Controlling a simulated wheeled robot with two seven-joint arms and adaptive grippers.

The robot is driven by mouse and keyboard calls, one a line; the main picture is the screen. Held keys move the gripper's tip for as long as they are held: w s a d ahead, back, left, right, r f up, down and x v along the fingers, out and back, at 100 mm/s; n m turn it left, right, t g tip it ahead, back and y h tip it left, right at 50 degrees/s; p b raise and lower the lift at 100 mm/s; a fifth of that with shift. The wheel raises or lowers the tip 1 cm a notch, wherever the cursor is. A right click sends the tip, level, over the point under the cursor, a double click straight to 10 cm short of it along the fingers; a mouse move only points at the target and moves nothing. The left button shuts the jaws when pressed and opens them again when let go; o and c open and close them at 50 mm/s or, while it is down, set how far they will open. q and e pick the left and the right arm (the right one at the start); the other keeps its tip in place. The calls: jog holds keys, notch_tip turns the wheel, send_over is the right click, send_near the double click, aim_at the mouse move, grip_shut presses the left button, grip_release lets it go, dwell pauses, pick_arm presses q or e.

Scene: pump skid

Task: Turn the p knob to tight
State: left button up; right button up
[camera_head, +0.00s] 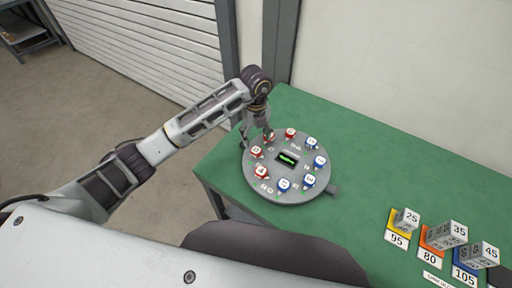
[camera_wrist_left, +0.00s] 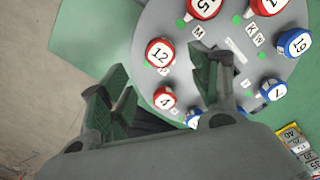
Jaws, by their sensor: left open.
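A round grey plate (camera_head: 270,190) on the green table carries a ring of red and blue numbered knobs and a small dark display (camera_head: 287,158) at its centre. My left gripper (camera_head: 256,143) is open at the plate's far left edge, close to a red knob (camera_head: 268,138). In the left wrist view the open fingers (camera_wrist_left: 155,72) straddle the area of a red knob marked 12 (camera_wrist_left: 158,53) and a red knob marked 4 (camera_wrist_left: 164,98); I see no grip on either. Letter labels are partly hidden by a finger, and I cannot tell which one reads P. My right gripper is not in view.
Number cubes stand on coloured cards at the right: 25 (camera_head: 407,219), 35 (camera_head: 453,233) and 45 (camera_head: 485,254). The green table (camera_head: 370,165) is clear between plate and cubes. A wall stands behind the table; a slatted shutter (camera_head: 135,45) is at the back left.

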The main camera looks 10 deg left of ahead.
aim_at(256, 150)
pick_arm(q)
jog(key=shift+f+p, duration=0.55)
jog(key=shift+f, duration=3.45)
jog(key=shift+c, duration=0.2)
jog(key=c, duration=1)
